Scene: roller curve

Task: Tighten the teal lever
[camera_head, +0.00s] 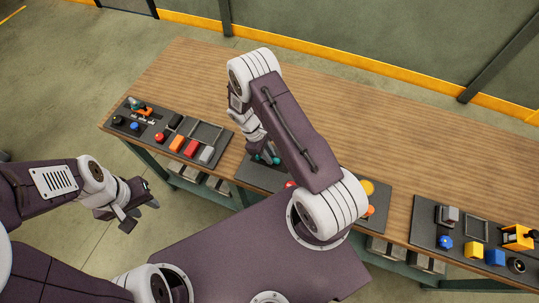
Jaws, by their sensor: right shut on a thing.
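A teal lever (275,159) shows in small part on the middle dark panel (252,175), mostly hidden by my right arm. My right gripper (265,157) reaches down to that panel from above and is shut at the teal lever. Its fingertips are small and partly covered, so the exact hold is unclear. My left gripper (141,209) is empty and open, in front of the table's left part, over the floor and away from the panels.
The wooden table (390,150) holds dark panels. The left panel (215,133) carries coloured blocks and a teal-and-orange piece (138,105). The right panel (428,240) carries blue and yellow parts. A red piece (290,184) and yellow knob (367,187) flank my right arm. The table's back is clear.

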